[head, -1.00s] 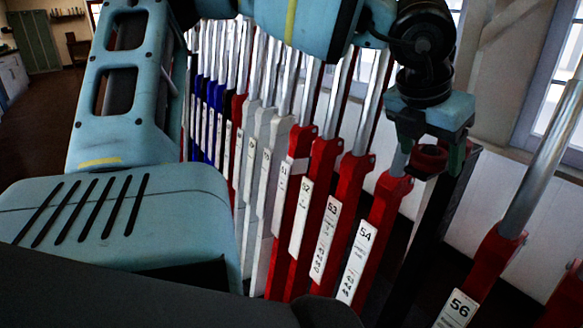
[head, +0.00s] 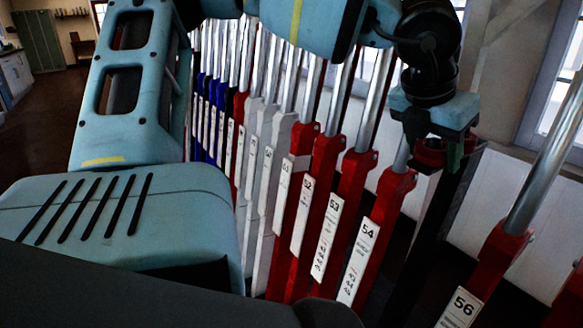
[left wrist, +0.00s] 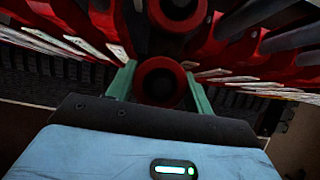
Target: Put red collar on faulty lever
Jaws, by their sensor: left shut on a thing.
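The red collar (head: 430,153) is between the green fingers of my left gripper (head: 431,155), which is shut on it. In the left wrist view the collar (left wrist: 160,62) is a red ring with a dark centre, between the fingertips (left wrist: 162,88). A second red round part (left wrist: 178,8) shows just beyond it. In the head view the collar is beside the silver handle of red lever 54 (head: 388,205), above a dark upright part (head: 432,225). I cannot tell whether it is around anything. No mark shows which lever is faulty. My right gripper is out of view.
A close row of red, white and blue levers with silver handles runs back to the left, including red lever 53 (head: 349,190). Red lever 56 (head: 490,265) leans at the right. A white wall (head: 510,190) and windows stand behind.

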